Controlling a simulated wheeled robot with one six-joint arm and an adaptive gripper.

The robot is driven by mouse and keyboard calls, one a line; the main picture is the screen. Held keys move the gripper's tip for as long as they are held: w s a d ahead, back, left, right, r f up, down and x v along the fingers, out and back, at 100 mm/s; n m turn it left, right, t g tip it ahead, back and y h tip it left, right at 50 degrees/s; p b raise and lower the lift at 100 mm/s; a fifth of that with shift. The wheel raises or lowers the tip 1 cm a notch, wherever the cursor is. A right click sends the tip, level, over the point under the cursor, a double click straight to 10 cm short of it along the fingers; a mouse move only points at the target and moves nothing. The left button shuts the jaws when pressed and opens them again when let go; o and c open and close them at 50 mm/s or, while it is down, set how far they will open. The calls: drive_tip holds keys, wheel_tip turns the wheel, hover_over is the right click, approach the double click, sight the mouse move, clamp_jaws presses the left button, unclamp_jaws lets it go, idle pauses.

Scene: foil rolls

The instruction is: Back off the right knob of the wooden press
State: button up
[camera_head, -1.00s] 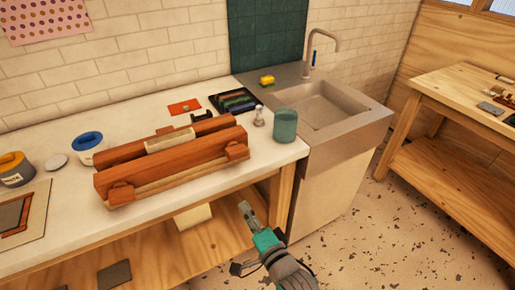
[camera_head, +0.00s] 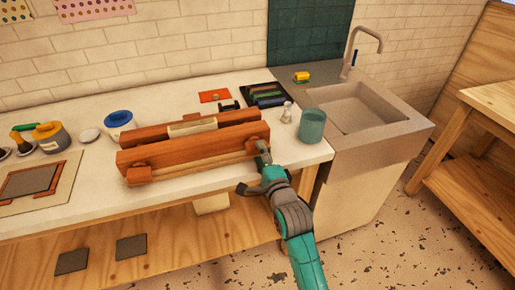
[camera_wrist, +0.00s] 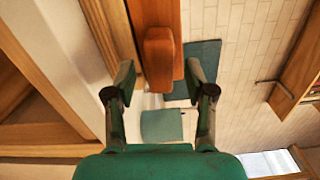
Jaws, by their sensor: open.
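The wooden press (camera_head: 190,145) lies along the front of the white counter, with two red-brown beams and a pale roll between them. Its left knob (camera_head: 138,174) sits on the front beam's left end. Its right knob (camera_head: 254,145) is at the front beam's right end, partly hidden by my gripper (camera_head: 262,150) in the head view. In the wrist view the right knob (camera_wrist: 158,58) is a rounded wooden block. It lies between the two open fingers of my gripper (camera_wrist: 160,80), with a gap on each side.
A teal cup (camera_head: 312,126) and a small glass bottle (camera_head: 287,112) stand just right of the press. A dark tray (camera_head: 264,95) is behind it, and a sink (camera_head: 365,105) is further right. A blue-rimmed pot (camera_head: 119,124) stands behind the press's left end.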

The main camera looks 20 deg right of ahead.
drive_tip(key=shift+w, duration=1.55)
clamp_jaws()
